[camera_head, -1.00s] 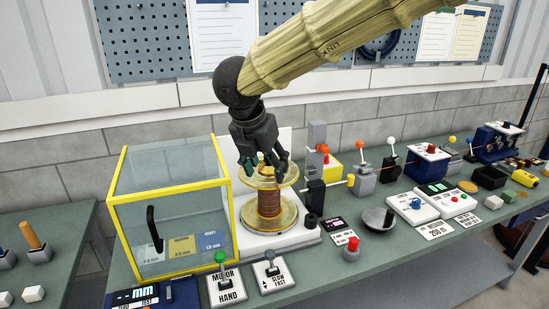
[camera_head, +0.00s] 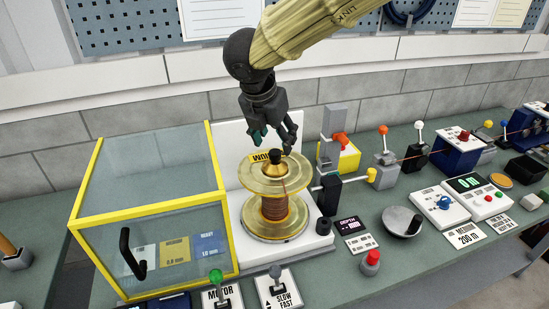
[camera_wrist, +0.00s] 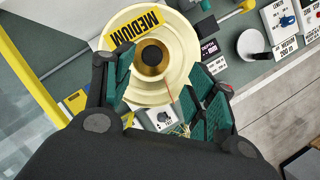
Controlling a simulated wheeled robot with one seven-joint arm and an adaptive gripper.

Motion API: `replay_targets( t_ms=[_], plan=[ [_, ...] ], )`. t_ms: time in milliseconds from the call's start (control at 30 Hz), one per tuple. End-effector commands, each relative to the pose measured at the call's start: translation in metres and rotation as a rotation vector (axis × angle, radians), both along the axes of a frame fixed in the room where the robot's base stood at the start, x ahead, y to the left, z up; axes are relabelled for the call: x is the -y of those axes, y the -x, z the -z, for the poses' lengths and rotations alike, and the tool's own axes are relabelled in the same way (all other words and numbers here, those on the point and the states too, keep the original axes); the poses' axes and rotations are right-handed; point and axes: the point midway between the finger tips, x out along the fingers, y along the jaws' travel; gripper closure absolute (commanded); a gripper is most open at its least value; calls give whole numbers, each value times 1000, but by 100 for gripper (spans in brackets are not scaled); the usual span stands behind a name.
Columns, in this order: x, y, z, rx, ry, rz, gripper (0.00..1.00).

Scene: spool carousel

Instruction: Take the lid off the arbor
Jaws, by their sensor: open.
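A spool wound with copper-coloured wire (camera_head: 272,211) stands upright on a white machine base, between two pale yellow flanges. A yellow MEDIUM label lies on its upper flange. A brass cone with a black knob (camera_head: 276,155) sits at the centre of the upper flange, on the arbor; I take it to be the lid. It also shows in the wrist view (camera_wrist: 152,54). My gripper (camera_head: 273,140) is open and empty, above and slightly behind the knob, apart from it. In the wrist view the knob lies beyond and between the spread fingers. The arbor itself is hidden.
A clear guard box with yellow edges (camera_head: 213,155) stands close on the left. Levers and a red button (camera_head: 371,258) are in front.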

Motion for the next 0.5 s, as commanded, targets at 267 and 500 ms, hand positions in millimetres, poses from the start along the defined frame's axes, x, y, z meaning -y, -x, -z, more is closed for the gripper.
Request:
replay_targets(
  t_ms=[267,500],
  plan=[
    [-1,-27,25,-19,1,-2,44],
    [-3,-32,51,-17,1,-3,44]
  ],
)
